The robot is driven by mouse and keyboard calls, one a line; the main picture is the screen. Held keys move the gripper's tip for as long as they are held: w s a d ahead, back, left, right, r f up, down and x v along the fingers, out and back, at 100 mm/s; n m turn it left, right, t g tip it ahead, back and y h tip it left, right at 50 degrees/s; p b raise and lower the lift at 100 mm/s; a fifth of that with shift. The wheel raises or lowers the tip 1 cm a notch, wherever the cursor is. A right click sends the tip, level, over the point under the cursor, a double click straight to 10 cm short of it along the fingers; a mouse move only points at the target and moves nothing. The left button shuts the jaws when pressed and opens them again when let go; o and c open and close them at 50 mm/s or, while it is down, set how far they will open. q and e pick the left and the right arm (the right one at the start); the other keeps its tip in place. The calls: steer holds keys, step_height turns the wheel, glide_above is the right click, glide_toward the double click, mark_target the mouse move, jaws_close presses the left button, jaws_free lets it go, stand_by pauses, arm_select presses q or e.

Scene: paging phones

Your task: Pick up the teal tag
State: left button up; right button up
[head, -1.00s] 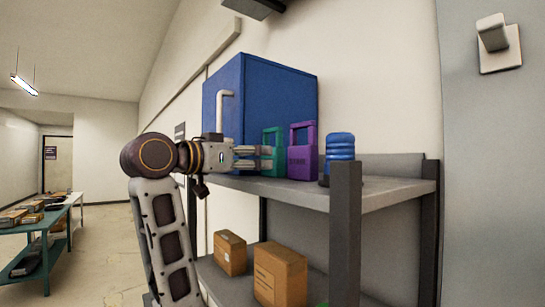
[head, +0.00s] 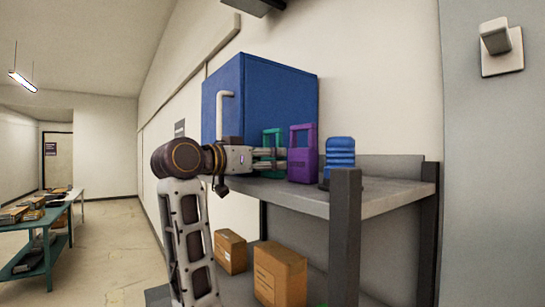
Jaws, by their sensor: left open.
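The teal tag (head: 273,138) stands upright on the top shelf, left of the purple tag (head: 303,155). Its upper loop shows; much of its lower body is hidden behind my left gripper. My left gripper (head: 278,160) is open, pointing right, with its fingers at the teal tag's body. I cannot tell from this view whether the fingers touch it, and the fingertips come close to the purple tag. My right gripper is not in view.
A blue cabinet (head: 265,95) stands behind the tags. A blue ribbed object (head: 340,158) stands to the right of them on the grey shelf (head: 375,195), above a dark front post (head: 345,240). Cardboard boxes (head: 280,275) sit on the lower shelf.

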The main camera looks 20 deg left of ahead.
arm_select(q)
steer(key=shift+w+d, duration=0.3)
steer(key=shift+w, duration=0.3)
steer(key=shift+c, duration=0.4)
steer(key=c, duration=0.7)
steer(key=shift+o, duration=0.2)
steer(key=shift+s+r, duration=0.15)
steer(key=shift+r, duration=0.05)
